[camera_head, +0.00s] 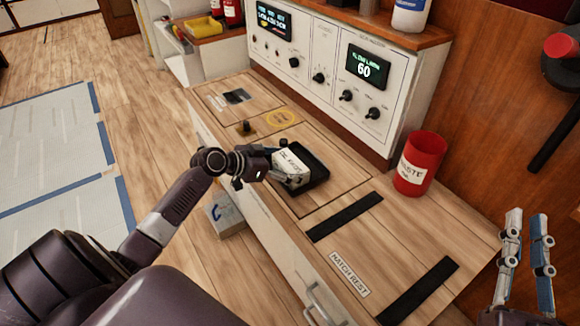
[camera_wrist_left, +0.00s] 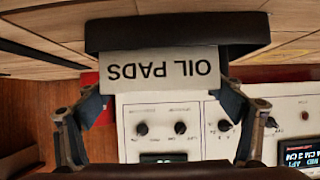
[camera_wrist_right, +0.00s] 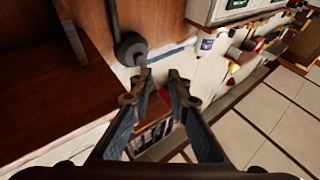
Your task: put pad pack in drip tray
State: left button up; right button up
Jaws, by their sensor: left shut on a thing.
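The pad pack (camera_head: 291,169) is a white block with dark lettering. In the left wrist view its label reads OIL PADS, upside down (camera_wrist_left: 160,70). My left gripper (camera_head: 274,163) is shut on it, with a finger at each side. The pack is at the near-left part of the black drip tray (camera_head: 318,161), overlapping its rim in the head view. I cannot tell whether it touches the tray floor. The tray is a dark band behind the pack in the left wrist view (camera_wrist_left: 245,30). My right gripper (camera_head: 528,238) is open and empty, off the counter's right end.
A red waste bin (camera_head: 420,165) stands right of the tray. Black strips (camera_head: 345,216) and a HATCH REST label (camera_head: 349,274) lie on the near counter. A control panel (camera_head: 330,70) rises behind.

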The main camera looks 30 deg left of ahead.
pick_arm(q)
jog(key=shift+f, duration=0.15)
pick_arm(e)
jog(key=shift+s+r+t, duration=0.2)
jog(key=shift+r+t, duration=0.1)
jog(key=shift+r, duration=0.15)
pick_arm(q)
jog(key=shift+f, duration=0.15)
jog(key=o, duration=1.1)
jog(key=shift+o, duration=0.2)
pick_arm(e)
jog(key=shift+s+r+t, duration=0.2)
jog(key=shift+r+t, duration=0.1)
jog(key=shift+r, duration=0.15)
